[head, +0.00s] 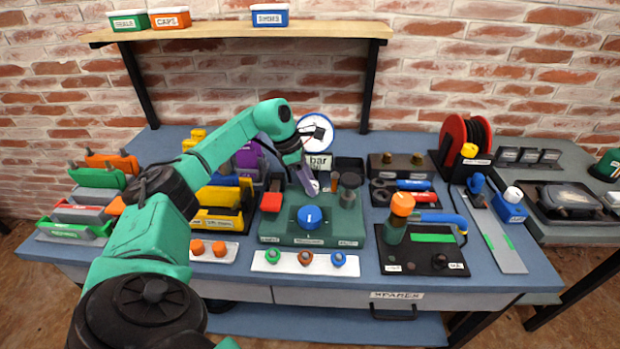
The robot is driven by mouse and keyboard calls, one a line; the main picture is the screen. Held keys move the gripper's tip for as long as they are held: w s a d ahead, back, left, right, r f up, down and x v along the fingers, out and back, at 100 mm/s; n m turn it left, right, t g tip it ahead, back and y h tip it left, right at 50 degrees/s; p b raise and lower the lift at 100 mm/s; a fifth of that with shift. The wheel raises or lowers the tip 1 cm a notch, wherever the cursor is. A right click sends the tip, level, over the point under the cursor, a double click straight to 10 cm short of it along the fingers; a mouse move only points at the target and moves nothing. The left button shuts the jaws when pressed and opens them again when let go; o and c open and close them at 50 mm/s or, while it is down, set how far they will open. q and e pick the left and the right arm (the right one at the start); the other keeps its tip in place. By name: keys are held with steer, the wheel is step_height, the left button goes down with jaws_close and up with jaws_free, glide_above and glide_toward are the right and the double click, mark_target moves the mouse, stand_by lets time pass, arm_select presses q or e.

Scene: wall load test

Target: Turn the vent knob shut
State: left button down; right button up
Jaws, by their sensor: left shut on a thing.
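The green test stand (338,222) sits mid-bench under a round gauge marked "bar" (315,130). A large blue knob (309,217) with a white mark is at its front. The small labels are too blurred to tell which part is the vent knob. My left gripper (312,187) points down at the back middle of the stand, behind the blue knob. It is shut on a small part that its fingers mostly hide. My right gripper is out of view.
My left arm crosses the bench's left side, over the yellow bins (218,220). A white strip with several small knobs (322,263) lies in front of the stand. A wooden shelf (215,31) hangs above.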

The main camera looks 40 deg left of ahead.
arm_select(q)
steer(key=m, duration=0.2)
steer(key=shift+w+r+m+g+h, duration=0.1)
steer(key=shift+m+g+h, duration=0.3)
steer(key=shift+m+g, duration=0.3)
steer(key=shift+m, duration=0.6)
steer(key=shift+w+m+g, duration=0.1)
steer(key=shift+m+g, duration=0.2)
steer(key=shift+m, duration=0.6)
steer(key=shift+m+g+b, duration=0.7)
steer(key=shift+m+b, duration=0.1)
steer(key=shift+m, duration=0.8)
steer(key=shift+a, duration=0.1)
steer(key=shift+c, duration=2.1)
jaws_free()
